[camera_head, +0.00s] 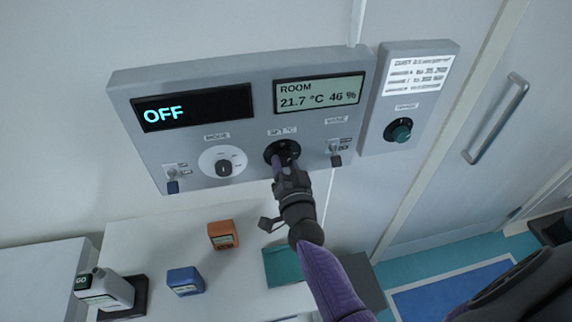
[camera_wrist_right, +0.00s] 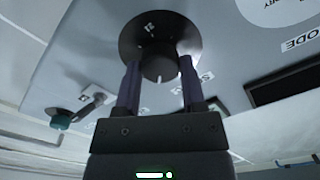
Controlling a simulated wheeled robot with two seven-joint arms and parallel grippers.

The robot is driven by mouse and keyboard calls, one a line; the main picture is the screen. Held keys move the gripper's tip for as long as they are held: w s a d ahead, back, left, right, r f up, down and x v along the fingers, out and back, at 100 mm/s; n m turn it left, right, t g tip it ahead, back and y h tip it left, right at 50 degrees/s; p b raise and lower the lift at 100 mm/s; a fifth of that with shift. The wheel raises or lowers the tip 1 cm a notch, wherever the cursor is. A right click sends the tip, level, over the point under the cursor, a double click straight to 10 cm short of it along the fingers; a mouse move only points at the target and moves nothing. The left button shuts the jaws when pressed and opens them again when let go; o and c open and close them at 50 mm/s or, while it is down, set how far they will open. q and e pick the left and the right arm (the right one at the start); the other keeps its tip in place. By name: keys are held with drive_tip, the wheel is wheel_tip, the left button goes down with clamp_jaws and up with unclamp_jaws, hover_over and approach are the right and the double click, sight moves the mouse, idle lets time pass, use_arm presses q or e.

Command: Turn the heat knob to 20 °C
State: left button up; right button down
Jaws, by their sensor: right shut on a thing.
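The wall control panel (camera_head: 240,110) is grey. Its heat knob (camera_head: 282,153) is black, sits low in the middle under a "SET °C" label, and is partly hidden by my gripper. My right gripper (camera_head: 285,164) reaches up to it from below, shut on the knob. In the right wrist view, the knob (camera_wrist_right: 157,65) has a white pointer line and a dark round dial behind it, with the fingers of my right gripper (camera_wrist_right: 158,80) on either side. The dial's numbers are too small to read. The left display (camera_head: 195,107) reads OFF; the room display (camera_head: 319,93) reads 21.7 °C, 46 %. My left gripper is not in view.
A mode knob (camera_head: 223,162) and two small switches (camera_head: 172,180) (camera_head: 335,152) flank the heat knob. A second panel with a green-black knob (camera_head: 398,130) is at right. Below are an orange box (camera_head: 223,235), a blue box (camera_head: 185,281) and a white device (camera_head: 106,290). A door (camera_head: 500,110) stands right.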

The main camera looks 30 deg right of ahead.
drive_tip(key=m, duration=0.5)
drive_tip(key=shift+m, duration=0.3)
drive_tip(key=m, duration=0.5)
drive_tip(key=shift+b, duration=0.35)
drive_tip(key=shift+m, duration=0.3)
drive_tip(key=shift+c, duration=0.9)
unclamp_jaws()
drive_tip(key=v, duration=1)
